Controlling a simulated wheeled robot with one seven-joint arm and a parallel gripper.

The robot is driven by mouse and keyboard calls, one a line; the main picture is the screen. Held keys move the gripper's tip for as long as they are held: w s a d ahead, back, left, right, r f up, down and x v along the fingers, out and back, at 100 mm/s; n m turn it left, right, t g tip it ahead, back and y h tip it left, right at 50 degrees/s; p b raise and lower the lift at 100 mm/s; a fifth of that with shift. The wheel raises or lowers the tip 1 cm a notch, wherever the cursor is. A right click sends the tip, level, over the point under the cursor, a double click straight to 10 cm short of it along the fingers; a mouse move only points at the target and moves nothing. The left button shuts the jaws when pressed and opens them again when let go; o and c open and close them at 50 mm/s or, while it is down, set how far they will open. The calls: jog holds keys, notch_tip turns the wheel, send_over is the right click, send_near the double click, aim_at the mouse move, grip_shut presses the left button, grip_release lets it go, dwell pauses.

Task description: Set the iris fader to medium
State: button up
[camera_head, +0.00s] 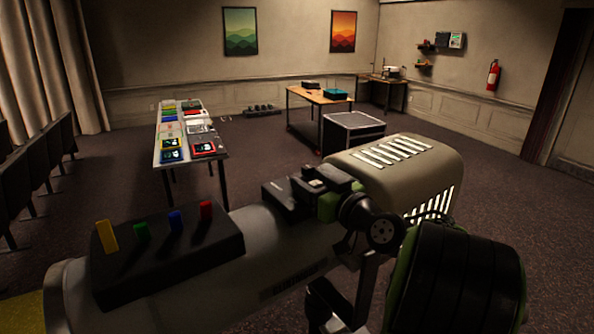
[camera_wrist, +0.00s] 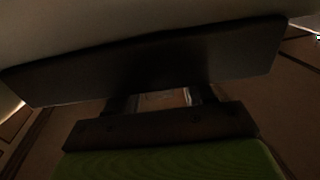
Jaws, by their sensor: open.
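A black fader box (camera_head: 165,265) sits on top of a pale, barrel-shaped lamp housing (camera_head: 262,245) in the head view. Four upright tabs stand along it: yellow (camera_head: 107,236), green (camera_head: 141,230), blue (camera_head: 176,221) and red (camera_head: 206,210). No label tells me which is the iris fader. My gripper (camera_head: 288,192) is to the right of the box, low over the lamp housing and apart from the tabs. In the wrist view my gripper (camera_wrist: 155,98) is open, with a dark slab across the view beyond it. No tab shows between its fingers.
The lamp's vented rear housing (camera_head: 400,170) rises beside my arm. Farther off are a table with coloured items (camera_head: 188,138), a wooden table (camera_head: 318,97) and a dark case (camera_head: 352,130). Chairs (camera_head: 45,155) line the left. Carpet lies open between them.

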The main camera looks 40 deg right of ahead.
jog(key=shift+s+r, duration=0.15)
jog(key=shift+s, duration=0.5)
jog(key=shift+c, duration=0.7)
jog(key=shift+w, duration=0.3)
jog(key=c, duration=0.5)
grip_shut()
